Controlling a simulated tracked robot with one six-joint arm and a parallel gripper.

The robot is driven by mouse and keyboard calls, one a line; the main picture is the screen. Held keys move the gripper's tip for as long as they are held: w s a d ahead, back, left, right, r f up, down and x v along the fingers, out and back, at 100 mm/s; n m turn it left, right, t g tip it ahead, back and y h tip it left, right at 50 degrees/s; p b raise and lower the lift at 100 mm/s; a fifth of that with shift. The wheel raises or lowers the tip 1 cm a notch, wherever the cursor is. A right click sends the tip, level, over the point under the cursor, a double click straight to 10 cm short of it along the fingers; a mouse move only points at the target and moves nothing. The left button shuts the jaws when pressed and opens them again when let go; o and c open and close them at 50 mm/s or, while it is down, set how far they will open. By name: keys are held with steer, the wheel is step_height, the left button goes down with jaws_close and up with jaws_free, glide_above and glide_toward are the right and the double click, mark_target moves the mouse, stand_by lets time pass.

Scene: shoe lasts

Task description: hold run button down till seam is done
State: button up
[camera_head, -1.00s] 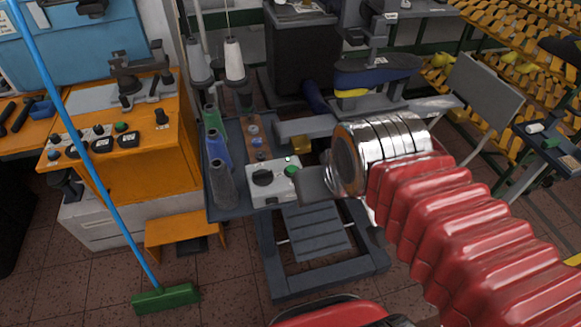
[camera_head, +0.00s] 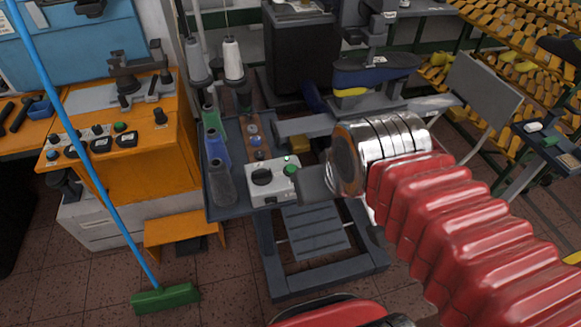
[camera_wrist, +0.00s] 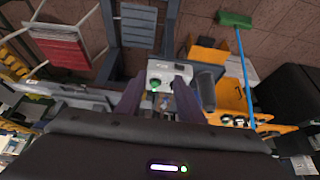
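A pale grey control box (camera_head: 262,190) sits on the front of the dark bench, with a black knob (camera_head: 262,177) and a green button (camera_head: 290,169) on it. A small green spot (camera_head: 287,158) shows beside the button. My gripper (camera_head: 306,184) is right of the box, its grey finger close beside the green button; contact cannot be told. In the wrist view, my gripper (camera_wrist: 158,82) has two dark fingers apart with nothing gripped. The box (camera_wrist: 170,70) and green button (camera_wrist: 155,85) show between or just beyond them. A dark machine (camera_head: 375,30) stands behind, over a blue and yellow piece (camera_head: 375,78).
Thread cones (camera_head: 234,62) and spools (camera_head: 220,182) stand left of the box. An orange cabinet (camera_head: 150,165) and a leaning blue-handled broom (camera_head: 165,299) are further left. A grey treadle (camera_head: 315,230) lies below. Racks of yellow lasts (camera_head: 520,50) fill the far right.

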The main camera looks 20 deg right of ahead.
jaws_close()
stand_by(1.0)
